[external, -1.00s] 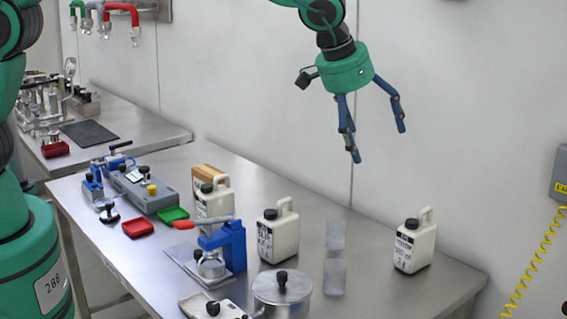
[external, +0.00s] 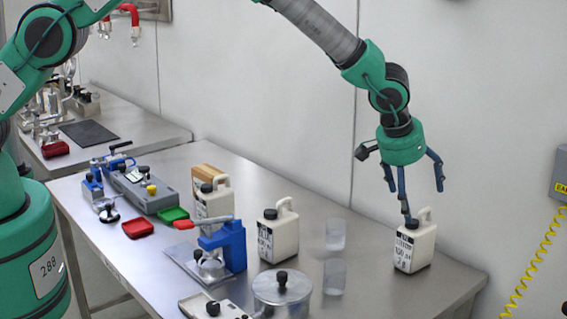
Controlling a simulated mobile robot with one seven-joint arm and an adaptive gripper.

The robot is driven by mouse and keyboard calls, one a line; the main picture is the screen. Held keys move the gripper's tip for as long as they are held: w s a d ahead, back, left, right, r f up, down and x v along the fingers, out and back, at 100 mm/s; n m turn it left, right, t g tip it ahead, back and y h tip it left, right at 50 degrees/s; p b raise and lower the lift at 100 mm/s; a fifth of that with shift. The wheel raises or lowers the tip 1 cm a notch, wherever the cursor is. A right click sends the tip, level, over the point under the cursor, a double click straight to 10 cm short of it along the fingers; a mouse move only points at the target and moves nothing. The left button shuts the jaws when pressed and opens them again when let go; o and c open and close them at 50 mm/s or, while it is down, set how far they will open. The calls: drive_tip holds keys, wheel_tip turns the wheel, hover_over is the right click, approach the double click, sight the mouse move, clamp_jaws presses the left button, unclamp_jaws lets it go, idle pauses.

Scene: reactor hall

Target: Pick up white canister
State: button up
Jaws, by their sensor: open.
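A white canister (external: 415,248) with a black cap, a handle and a printed label stands upright near the right end of the steel table. My gripper (external: 422,205) is open and empty, pointing down just above this canister. One blue finger passes in front of the canister's cap; whether it touches cannot be told. A second white canister (external: 278,236) stands mid-table. A third white canister (external: 213,203) stands further left, partly hidden by the blue press.
Two clear beakers (external: 335,276) stand left of the right canister. A metal pot (external: 282,292) and a blue press (external: 230,246) stand at the front. Small red (external: 138,228) and green trays lie at left. A wall stands behind the table (external: 440,288).

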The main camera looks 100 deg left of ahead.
sight(418, 222)
drive_tip(key=shift+f, duration=0.1)
idle(0.3)
drive_tip(key=p+x, duration=0.1)
drive_tip(key=x, duration=0.6)
drive_tip(key=shift+w+a+f, duration=0.1)
drive_tip(key=shift+f, duration=0.05)
drive_tip(key=shift+w+a+f, duration=0.15)
drive_tip(key=shift+w+f, duration=0.05)
drive_tip(key=shift+f, duration=0.25)
drive_tip(key=shift+f, duration=0.2)
drive_tip(key=shift+p+x, duration=0.85)
drive_tip(key=shift+x, duration=1.55)
drive_tip(key=shift+a, duration=0.15)
drive_tip(key=shift+c, duration=0.2)
drive_tip(key=shift+w, duration=0.1)
drive_tip(key=c, duration=1.6)
drive_tip(key=shift+r, duration=0.15)
